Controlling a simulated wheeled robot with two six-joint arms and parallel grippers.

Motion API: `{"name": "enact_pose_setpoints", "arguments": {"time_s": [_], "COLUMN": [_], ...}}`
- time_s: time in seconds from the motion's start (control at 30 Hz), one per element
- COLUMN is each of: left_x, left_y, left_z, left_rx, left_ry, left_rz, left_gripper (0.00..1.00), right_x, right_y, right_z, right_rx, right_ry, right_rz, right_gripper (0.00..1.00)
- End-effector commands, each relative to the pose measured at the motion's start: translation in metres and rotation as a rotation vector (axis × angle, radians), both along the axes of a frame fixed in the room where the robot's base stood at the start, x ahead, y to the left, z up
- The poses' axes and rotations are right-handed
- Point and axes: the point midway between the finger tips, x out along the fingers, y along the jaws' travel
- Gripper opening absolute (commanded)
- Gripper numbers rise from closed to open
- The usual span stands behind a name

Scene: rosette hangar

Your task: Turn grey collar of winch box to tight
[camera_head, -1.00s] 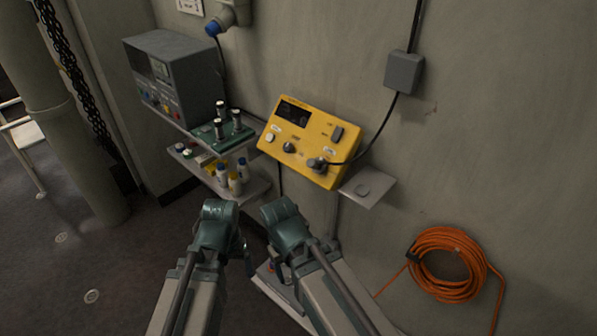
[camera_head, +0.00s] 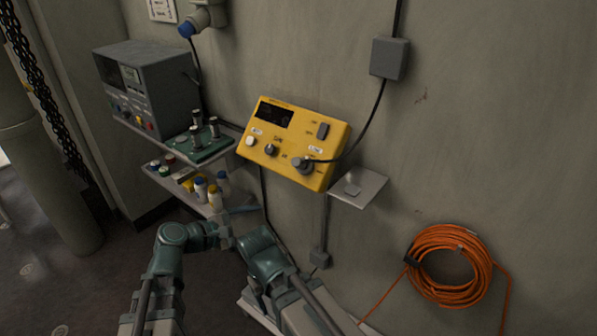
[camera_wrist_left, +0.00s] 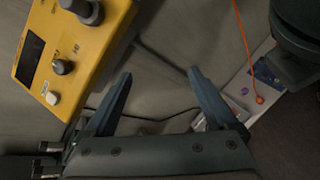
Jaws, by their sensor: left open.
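The yellow winch box (camera_head: 320,172) is on the wall at the middle of the head view, and part of it shows at the upper left of the left wrist view (camera_wrist_left: 100,50). Its grey collar (camera_head: 302,164) is at the lower right of the face, where the black cable comes in; it also shows at the top of the left wrist view (camera_wrist_left: 88,10). My left gripper (camera_head: 240,211) is below and left of the box, apart from it. In the left wrist view its fingers (camera_wrist_left: 160,73) are spread and empty. My right arm shows, but its fingers are hidden.
A grey instrument (camera_head: 150,85) and a green block with posts (camera_head: 203,148) stand on a shelf at left. Bottles (camera_head: 201,188) stand on a lower shelf. An orange cable coil (camera_head: 415,270) hangs at lower right.

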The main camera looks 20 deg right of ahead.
Motion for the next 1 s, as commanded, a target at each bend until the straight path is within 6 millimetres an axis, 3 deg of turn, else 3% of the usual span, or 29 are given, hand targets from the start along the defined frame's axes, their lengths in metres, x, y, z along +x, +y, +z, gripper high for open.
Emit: {"name": "enact_pose_setpoints", "arguments": {"time_s": [0.1,0.3,0.67,1.0], "left_x": [0.013,0.025,0.033,0.067], "left_y": [-0.015,-0.02,-0.027,-0.084], "left_z": [0.04,0.078,0.085,0.085], "left_rx": [-0.283,-0.57,-0.628,-0.626], "left_ry": [0.15,0.326,0.366,0.366], "left_rz": [0.109,0.192,0.204,0.201], "left_gripper": [0.91,0.91,0.91,0.91], "right_x": [0.0,0.0,0.0,0.0], "right_y": [0.0,0.0,0.0,0.0], "right_z": [0.0,0.0,0.0,0.0], "right_rx": [0.0,0.0,0.0,0.0], "right_ry": [0.0,0.0,0.0,0.0], "right_rz": [0.0,0.0,0.0,0.0], "right_gripper": [0.69,0.69,0.69,0.69]}}
